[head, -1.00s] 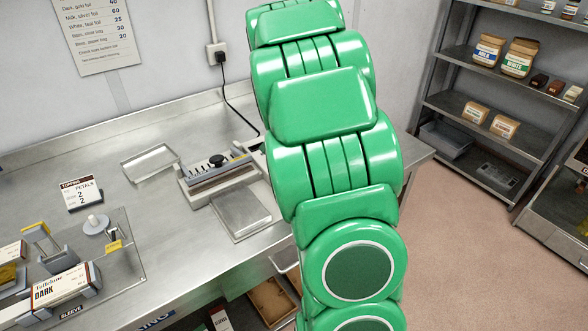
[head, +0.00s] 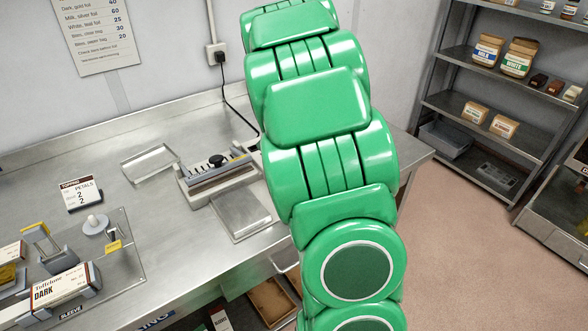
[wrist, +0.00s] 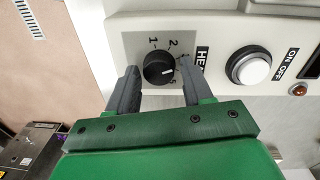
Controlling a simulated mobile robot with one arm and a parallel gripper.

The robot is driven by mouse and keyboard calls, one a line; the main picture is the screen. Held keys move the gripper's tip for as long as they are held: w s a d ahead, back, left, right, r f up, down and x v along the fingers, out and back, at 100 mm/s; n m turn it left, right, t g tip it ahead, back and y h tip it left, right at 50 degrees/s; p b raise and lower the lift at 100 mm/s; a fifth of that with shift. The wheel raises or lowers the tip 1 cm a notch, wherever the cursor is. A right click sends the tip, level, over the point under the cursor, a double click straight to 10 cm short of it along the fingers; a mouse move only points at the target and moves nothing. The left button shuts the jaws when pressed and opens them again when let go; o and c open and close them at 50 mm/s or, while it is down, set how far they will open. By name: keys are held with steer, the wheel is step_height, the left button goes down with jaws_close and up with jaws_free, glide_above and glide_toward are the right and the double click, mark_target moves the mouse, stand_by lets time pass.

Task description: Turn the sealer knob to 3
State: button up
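The sealer (head: 222,180) stands on the steel bench in the head view; its knob panel is hidden there. In the wrist view the black sealer knob (wrist: 158,68) sits on a pale panel (wrist: 215,30), with the numerals 1 and 2 visible above it and a partly hidden heat label to the right. Its white pointer line points right, toward numerals largely covered by a finger, so I cannot read the setting. My gripper (wrist: 158,70) is open, with one finger on each side of the knob and a small gap seemingly on both sides.
Right of the knob are a white round button (wrist: 250,68), a partly seen on/off switch and an amber lamp (wrist: 299,89). My green arm covers the middle of the head view. A shelf rack (head: 480,110) stands at right.

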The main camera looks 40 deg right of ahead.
steer(key=shift+o, duration=0.8)
steer(key=r, duration=0.7)
steer(key=shift+w, duration=0.2)
steer(key=shift+r, duration=0.4)
steer(key=shift+a, duration=0.1)
